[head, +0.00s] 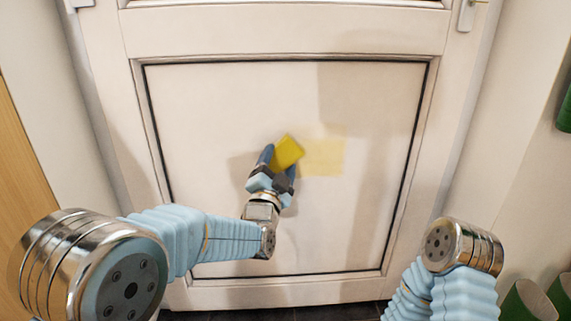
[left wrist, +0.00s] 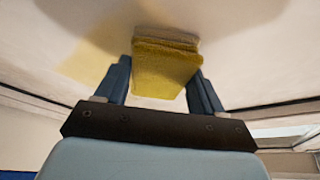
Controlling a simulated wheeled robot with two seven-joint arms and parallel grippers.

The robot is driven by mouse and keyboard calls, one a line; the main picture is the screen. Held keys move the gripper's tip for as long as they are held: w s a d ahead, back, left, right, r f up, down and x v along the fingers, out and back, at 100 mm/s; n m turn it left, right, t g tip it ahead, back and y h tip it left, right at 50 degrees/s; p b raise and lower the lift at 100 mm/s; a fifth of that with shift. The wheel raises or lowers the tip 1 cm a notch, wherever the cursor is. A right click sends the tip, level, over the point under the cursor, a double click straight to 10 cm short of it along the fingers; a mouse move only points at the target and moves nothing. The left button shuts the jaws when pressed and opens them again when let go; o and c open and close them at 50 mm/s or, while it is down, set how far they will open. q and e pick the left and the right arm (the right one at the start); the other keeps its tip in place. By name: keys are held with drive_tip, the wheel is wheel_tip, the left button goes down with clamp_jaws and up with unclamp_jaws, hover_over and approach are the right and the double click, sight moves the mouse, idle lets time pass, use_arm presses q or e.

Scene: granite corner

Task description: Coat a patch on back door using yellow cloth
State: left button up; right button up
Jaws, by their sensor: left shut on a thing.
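The back door (head: 210,110) is off-white, with a large flat panel framed by a dark line. A pale yellow patch (head: 322,155) shows on the panel, right of centre; it also shows in the left wrist view (left wrist: 85,62). The yellow cloth (head: 287,151) is folded into a small pad. My left gripper (head: 279,160) is shut on it, with one finger on each side, also seen in the left wrist view (left wrist: 163,80). The cloth is at the door panel, at the left edge of the patch, and seems to touch the surface. My right gripper is out of view.
A metal handle (head: 466,16) is at the door's upper right and a hinge (head: 80,4) at its upper left. Green cylindrical things (head: 527,302) stand at the lower right. A wooden edge (head: 22,165) runs along the left. The panel around the cloth is clear.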

sight(296, 149)
use_arm(q)
drive_tip(key=shift+s+a+r+p, duration=0.1)
drive_tip(key=shift+a+r+p, duration=0.2)
drive_tip(key=shift+a+r, duration=0.6)
drive_tip(key=shift+a+r+p, duration=0.3)
drive_tip(key=shift+a+r, duration=0.35)
drive_tip(key=shift+a, duration=0.3)
drive_tip(key=shift+d, duration=5.75)
drive_tip(key=shift+d+p, duration=0.55)
drive_tip(key=shift+d, duration=1.4)
drive_tip(key=shift+d+p, duration=0.7)
drive_tip(key=shift+d, duration=1.1)
